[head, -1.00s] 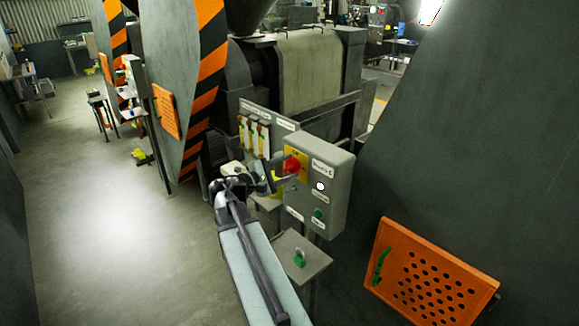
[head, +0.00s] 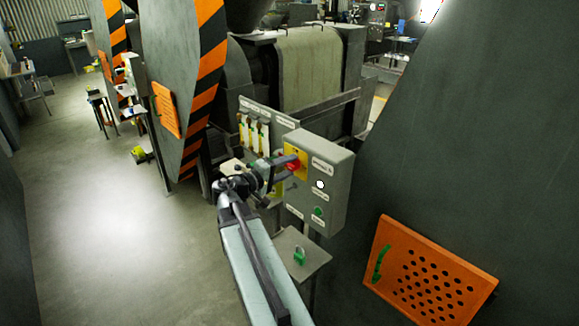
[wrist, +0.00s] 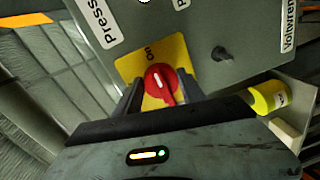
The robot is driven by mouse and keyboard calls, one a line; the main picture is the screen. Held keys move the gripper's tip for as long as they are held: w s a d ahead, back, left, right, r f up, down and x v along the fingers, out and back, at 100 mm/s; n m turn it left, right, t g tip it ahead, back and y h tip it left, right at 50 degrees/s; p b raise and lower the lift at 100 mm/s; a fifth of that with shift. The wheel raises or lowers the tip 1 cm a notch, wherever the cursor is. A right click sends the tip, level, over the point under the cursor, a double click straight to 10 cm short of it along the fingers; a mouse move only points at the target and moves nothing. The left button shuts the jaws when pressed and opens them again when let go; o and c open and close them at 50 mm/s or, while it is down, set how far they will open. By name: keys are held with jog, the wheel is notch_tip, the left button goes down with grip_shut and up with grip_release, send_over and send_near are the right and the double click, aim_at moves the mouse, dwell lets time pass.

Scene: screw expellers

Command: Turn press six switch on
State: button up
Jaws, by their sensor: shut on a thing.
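The red rotary switch (head: 293,166) sits on a yellow plate on the side of a grey control box (head: 333,165). In the wrist view the red switch (wrist: 160,82) has a white bar mark, and the yellow plate (wrist: 177,52) carries the word "ON" above it. A label reading "Press" (wrist: 97,20) is partly cut off at the top. My gripper (head: 284,170) reaches the box from the left. In the wrist view my gripper (wrist: 160,92) is shut on the red switch, a finger on each side.
A small stand holds a green padlock-like item (head: 299,257) below the box. An orange perforated panel (head: 430,272) is at lower right. A panel with several switches (head: 255,135) stands behind the box. A yellow object (wrist: 268,97) is right of the switch. Open floor lies left.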

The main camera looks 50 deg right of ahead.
jog(key=shift+s+f+m, duration=0.1)
jog(key=shift+f+m, duration=0.05)
jog(key=shift+m, duration=0.15)
jog(key=o, duration=1.4)
jog(key=shift+c, duration=0.2)
jog(key=shift+a, duration=0.1)
jog(key=a, duration=0.7)
jog(key=shift+w+a+r+p, duration=0.3)
jog(key=shift+w+a+r, duration=0.05)
jog(key=shift+r, duration=0.05)
